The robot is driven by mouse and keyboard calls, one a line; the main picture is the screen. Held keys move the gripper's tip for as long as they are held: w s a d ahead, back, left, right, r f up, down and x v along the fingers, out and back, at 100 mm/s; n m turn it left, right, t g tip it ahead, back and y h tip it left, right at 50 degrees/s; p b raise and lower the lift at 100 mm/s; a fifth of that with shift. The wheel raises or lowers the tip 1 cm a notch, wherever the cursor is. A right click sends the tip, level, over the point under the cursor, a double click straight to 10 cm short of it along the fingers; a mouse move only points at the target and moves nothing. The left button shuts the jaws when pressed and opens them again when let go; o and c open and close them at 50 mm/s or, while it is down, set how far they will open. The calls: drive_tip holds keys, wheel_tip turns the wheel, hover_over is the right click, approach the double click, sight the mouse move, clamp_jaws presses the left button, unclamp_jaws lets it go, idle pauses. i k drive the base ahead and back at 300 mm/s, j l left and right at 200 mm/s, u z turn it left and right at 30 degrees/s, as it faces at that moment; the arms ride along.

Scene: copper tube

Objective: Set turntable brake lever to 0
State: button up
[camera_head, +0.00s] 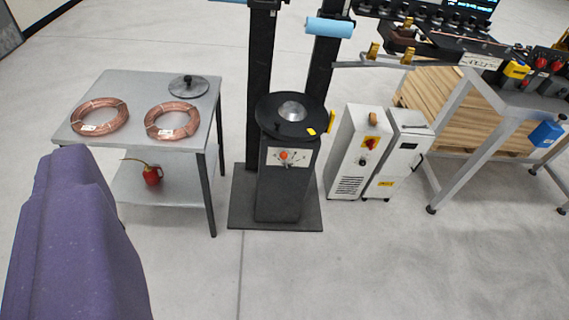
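The turntable (268,112) is a round black plate with a silver dome in its middle, on top of a dark pedestal (280,195) at centre. A pale panel on the pedestal's front carries an orange-red knob (283,155) with small markings around it. A yellow piece (330,121) sticks up at the plate's right edge. I cannot tell which of these is the brake lever, and its setting is too small to read. No gripper fingers show. A purple body part of mine (75,240) fills the lower left, well apart from the turntable.
A grey table (140,88) with two copper coils (172,121) and a red oil can (152,175) on its lower shelf stands left. White cabinets (352,160) stand close right of the pedestal. A workbench (470,95) is further right. The floor in front is clear.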

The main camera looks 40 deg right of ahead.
sight(283, 155)
drive_tip(key=i+l, duration=0.75)
drive_tip(key=i, duration=0.15)
drive_tip(key=i+l, duration=0.7)
drive_tip(key=i, duration=0.25)
drive_tip(key=j+u, duration=0.05)
